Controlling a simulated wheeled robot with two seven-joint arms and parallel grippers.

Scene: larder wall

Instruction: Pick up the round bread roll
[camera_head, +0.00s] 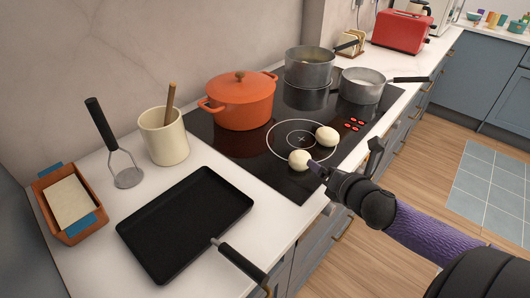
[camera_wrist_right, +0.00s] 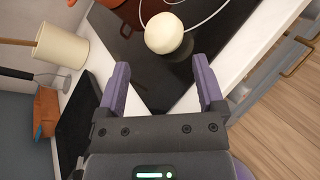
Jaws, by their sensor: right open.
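Two pale round rolls lie on the black hob in the head view. The nearer roll (camera_head: 299,160) is by the hob's front edge, and the other roll (camera_head: 326,136) is a little farther back. I cannot tell from the head view whether a finger touches the roll. My left gripper is not in view.
An orange pot (camera_head: 241,103) and two grey pans, one a tall pot (camera_head: 309,69) and one a saucepan (camera_head: 361,88), stand on the hob. A black tray-like pan (camera_head: 185,222), a cream crock (camera_head: 163,140) and a masher (camera_head: 125,170) are on the left counter.

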